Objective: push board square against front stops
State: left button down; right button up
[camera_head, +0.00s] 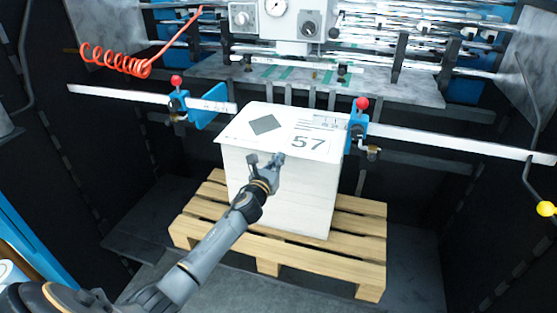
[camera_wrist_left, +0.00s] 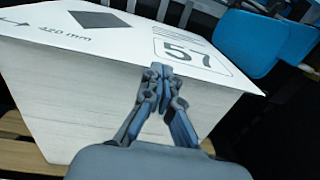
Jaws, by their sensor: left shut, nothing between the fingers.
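A white board (camera_head: 283,131) with a dark square and the number 57 tops a tall white stack (camera_head: 285,192) on a wooden pallet. Its top also shows in the left wrist view (camera_wrist_left: 125,38), with "420 mm" printed on it. My left gripper (camera_head: 279,158) is shut and empty at the stack's near edge, toward the right of its middle. In the left wrist view the fingertips (camera_wrist_left: 161,70) overlap the near edge just below the 57; I cannot tell whether they touch. Blue stops stand at the left (camera_head: 207,107) and right (camera_head: 356,127) of the stack. My right gripper is not in view.
The wooden pallet (camera_head: 258,250) sticks out in front of the stack. A white ruled bar (camera_head: 460,143) carries the blue stops and their red knobs. Behind is a machine with metal rollers (camera_head: 400,35). A coiled orange hose (camera_head: 115,62) hangs at upper left.

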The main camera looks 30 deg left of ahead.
pick_arm(q)
jog(key=shift+w+a+b, duration=0.2)
jog(key=shift+w+b, duration=0.35)
jog(key=shift+w, duration=0.65)
jog(key=shift+s, duration=0.1)
